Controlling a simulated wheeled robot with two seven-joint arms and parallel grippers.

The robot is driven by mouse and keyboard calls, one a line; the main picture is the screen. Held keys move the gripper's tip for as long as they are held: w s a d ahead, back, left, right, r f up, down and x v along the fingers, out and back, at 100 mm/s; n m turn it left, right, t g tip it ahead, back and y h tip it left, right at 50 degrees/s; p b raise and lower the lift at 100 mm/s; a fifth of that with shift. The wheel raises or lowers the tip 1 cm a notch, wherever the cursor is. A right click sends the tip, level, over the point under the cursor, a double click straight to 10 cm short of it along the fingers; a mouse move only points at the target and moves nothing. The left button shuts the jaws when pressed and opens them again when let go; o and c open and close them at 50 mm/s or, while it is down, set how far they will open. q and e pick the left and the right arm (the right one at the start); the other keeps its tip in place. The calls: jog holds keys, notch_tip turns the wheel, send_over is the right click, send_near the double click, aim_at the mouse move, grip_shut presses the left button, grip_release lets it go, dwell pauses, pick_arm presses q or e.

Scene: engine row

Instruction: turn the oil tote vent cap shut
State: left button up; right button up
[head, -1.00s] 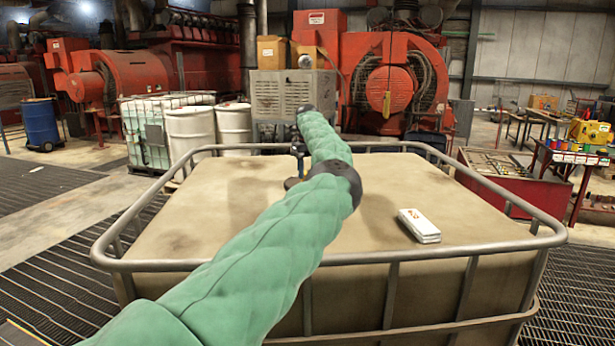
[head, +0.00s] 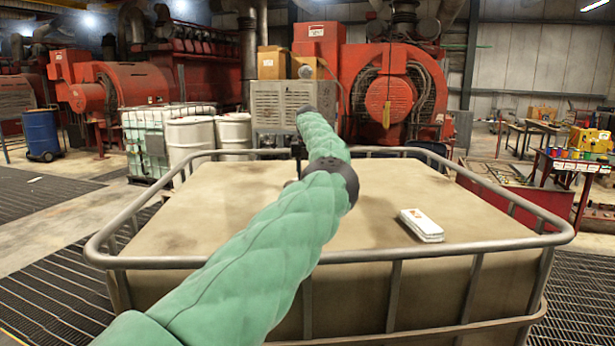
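The oil tote (head: 235,215) is a large tan tank with a flat, stained top inside a grey tube rail. My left arm, in a green quilted sleeve, reaches over it from the lower left. At its far end a narrow dark part (head: 298,152), apparently my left gripper, points down over the tote top. Its fingers are too small and too covered to read. A sliver of something dark (head: 290,183) shows at the sleeve's left edge and may be the vent cap; the arm hides the rest. My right gripper is not in view.
The grey rail (head: 440,252) runs around the top edge. White drums (head: 190,140) and a grey louvred unit (head: 285,105) stand beyond. Most of the tote top is clear.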

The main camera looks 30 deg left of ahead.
pick_arm(q)
jog(key=m+b, duration=0.1)
jog(key=m, duration=0.2)
jog(key=shift+m, duration=0.3)
jog(key=shift+m+b, duration=0.55)
jog(key=shift+m, duration=0.95)
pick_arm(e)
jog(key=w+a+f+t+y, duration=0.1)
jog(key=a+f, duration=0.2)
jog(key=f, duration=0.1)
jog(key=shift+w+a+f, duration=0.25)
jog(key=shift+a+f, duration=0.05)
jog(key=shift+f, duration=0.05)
pick_arm(q)
jog(key=shift+r, duration=0.1)
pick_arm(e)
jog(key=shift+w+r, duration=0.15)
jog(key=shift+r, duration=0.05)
pick_arm(q)
jog(key=o, duration=1)
jog(key=shift+c, duration=0.2)
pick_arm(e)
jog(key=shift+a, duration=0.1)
